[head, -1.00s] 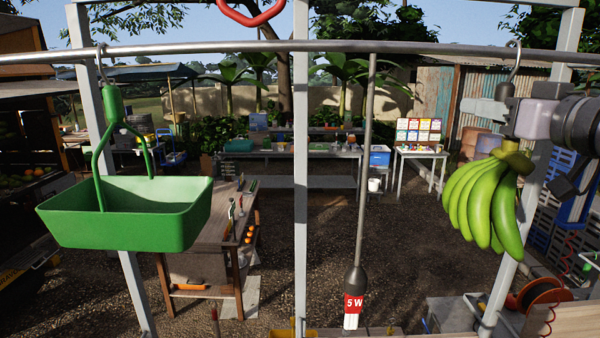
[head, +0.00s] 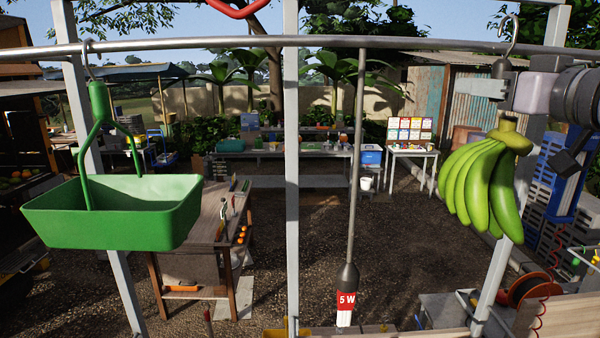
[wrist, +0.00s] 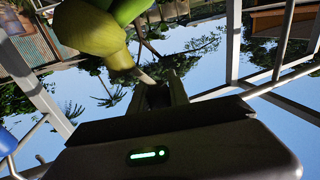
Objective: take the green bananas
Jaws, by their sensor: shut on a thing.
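The green bananas (head: 480,190) hang as one bunch at the right of the head view, below a metal hook (head: 509,32) with a dark weight. The hook's curve now stands above the rail (head: 300,42). My gripper (head: 487,88) is at the top of the bunch, just below the hook, and is shut on its stem. The fingers hide the exact grip. In the wrist view, the yellow-green crown of the bananas (wrist: 92,30) is at the upper left, its stem reaching my gripper's fingertips (wrist: 160,92).
A green hanging pan (head: 115,215) is on the left of the rail. Grey posts (head: 291,200) stand near. A wooden table (head: 205,235) and open gravel lie beyond.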

